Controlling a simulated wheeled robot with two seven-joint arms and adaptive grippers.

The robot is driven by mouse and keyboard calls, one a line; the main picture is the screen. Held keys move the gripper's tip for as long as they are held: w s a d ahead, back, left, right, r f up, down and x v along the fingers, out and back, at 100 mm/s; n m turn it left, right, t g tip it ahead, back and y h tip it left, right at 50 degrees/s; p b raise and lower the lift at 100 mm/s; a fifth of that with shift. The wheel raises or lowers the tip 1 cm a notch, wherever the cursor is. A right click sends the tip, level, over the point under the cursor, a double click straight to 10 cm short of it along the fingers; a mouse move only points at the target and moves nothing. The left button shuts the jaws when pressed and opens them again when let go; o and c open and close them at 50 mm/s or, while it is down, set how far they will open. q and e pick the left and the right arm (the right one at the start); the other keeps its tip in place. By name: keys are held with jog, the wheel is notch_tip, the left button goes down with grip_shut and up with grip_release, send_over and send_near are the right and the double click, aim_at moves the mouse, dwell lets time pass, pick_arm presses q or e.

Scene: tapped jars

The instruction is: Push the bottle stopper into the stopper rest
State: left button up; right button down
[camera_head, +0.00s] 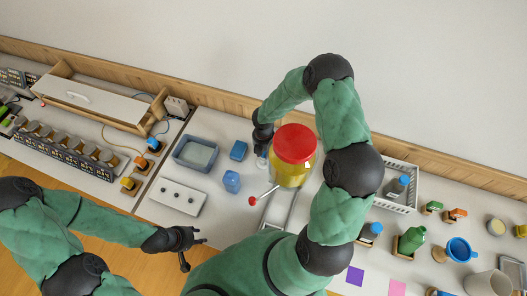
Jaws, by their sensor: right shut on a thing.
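My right gripper (261,153) reaches down behind the large yellow jar (289,175) with the red lid (295,143). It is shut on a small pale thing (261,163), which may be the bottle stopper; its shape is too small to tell. A white block with several dark spots (178,198), which may be the stopper rest, lies to the left of the jar, apart from the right gripper. My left gripper (195,254) is open and empty, below the white block in the picture. Part of the counter behind the jar is hidden.
A blue-grey tray (176,152) and two blue containers (238,150) (231,182) stand left of the jar. A red-tipped stick (264,194) juts beside it. A white basket (408,190) and several bottles and cups are at right. A wooden box (62,70) is far left.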

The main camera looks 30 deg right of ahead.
jog(key=c, duration=0.6)
grip_release()
jog(key=shift+c, duration=0.2)
pick_arm(q)
jog(key=shift+r, duration=0.15)
pick_arm(e)
jog(key=shift+r, duration=0.2)
pick_arm(q)
jog(key=shift+r+p, duration=0.25)
jog(key=shift+p, duration=0.15)
pick_arm(e)
jog(key=shift+r, duration=0.35)
pick_arm(q)
jog(key=shift+r+p, duration=1.4)
pick_arm(e)
jog(key=shift+r, duration=1.75)
notch_tip(320, 180, up, 12)
